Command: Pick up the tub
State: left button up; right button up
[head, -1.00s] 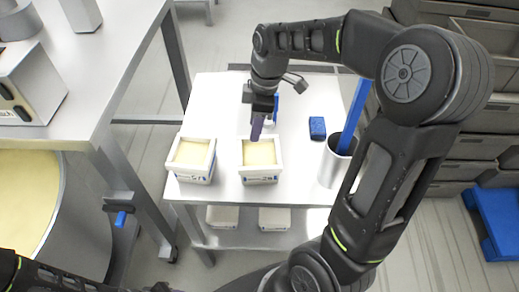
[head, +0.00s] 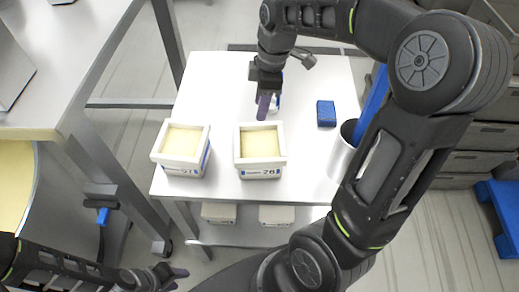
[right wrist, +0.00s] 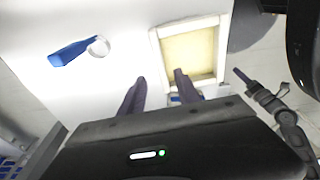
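Two square white tubs with pale yellow filling stand on the white table. One tub (head: 260,145), with "26" on its front label, is right of the other tub (head: 182,146). My right gripper (head: 264,110) points down just behind the "26" tub, apart from it as far as I can see. Its two fingers (right wrist: 160,88) are spread with nothing between them in the right wrist view. A tub (right wrist: 190,52) lies just beyond them there; I cannot tell which one. My left gripper (head: 176,277) is low at the left, away from the tubs; its finger gap is unclear.
A blue block (head: 326,113) lies right of the tubs. A metal cylinder (head: 342,158) holding a blue paddle stands at the table's right edge, partly behind my right arm. More white tubs (head: 277,215) are on the lower shelf. A steel counter (head: 70,70) is at left.

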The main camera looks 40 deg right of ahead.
aim_at(259, 123)
jog(key=shift+w+a+f, duration=0.1)
jog(key=shift+f, duration=1.2)
jog(key=f, duration=0.1)
jog(key=f+p, duration=0.1)
jog(key=f, duration=0.3)
jog(key=shift+a, duration=0.3)
jog(key=shift+f, duration=0.3)
grip_shut()
dwell(0.4)
dwell(1.0)
